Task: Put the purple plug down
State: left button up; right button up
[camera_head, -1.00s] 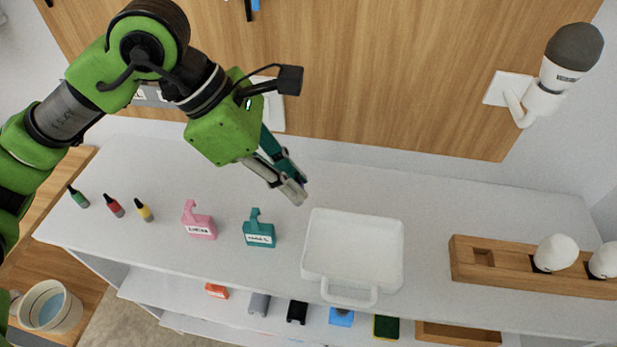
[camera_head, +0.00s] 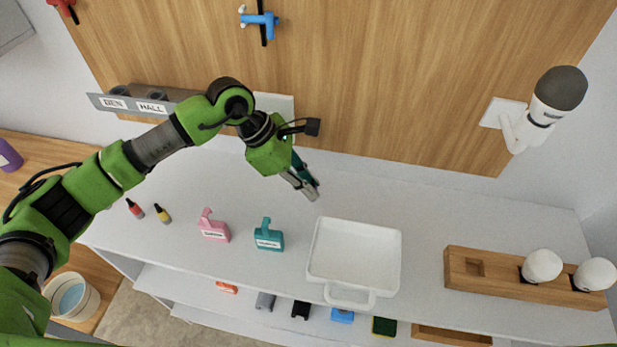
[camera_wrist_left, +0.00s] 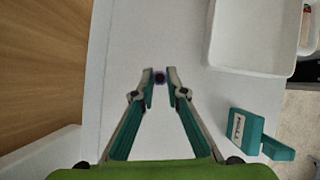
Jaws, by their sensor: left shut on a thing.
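My left gripper (camera_head: 312,190) hangs over the back of the white counter (camera_head: 440,220), up and left of the white tray. In the left wrist view its fingertips (camera_wrist_left: 159,78) are nearly together around a small dark purplish thing, which I take to be the purple plug (camera_wrist_left: 159,77). Most of the plug is hidden by the fingers, and I cannot make it out in the head view. I cannot tell whether it touches the counter. My right gripper is not in view.
A white tray (camera_head: 326,262) stands close to the gripper. A wooden holder (camera_head: 490,275) is at right. Bare counter lies between.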

pick_arm(q)
jog(key=shift+f, duration=0.1)
jog(key=shift+f+b, duration=0.15)
jog(key=shift+b, duration=0.25)
jog(key=o, duration=0.8)
jog(key=shift+o, duration=0.2)
jog(key=shift+r+p, duration=0.35)
jog(key=shift+p, duration=0.05)
jog(key=shift+a+r+b, duration=0.2)
jog(key=shift+r+b, duration=0.05)
jog(key=shift+b, duration=0.05)
jog(key=b+v, duration=0.2)
jog(key=v, duration=0.9)
jog(key=shift+b, duration=0.3)
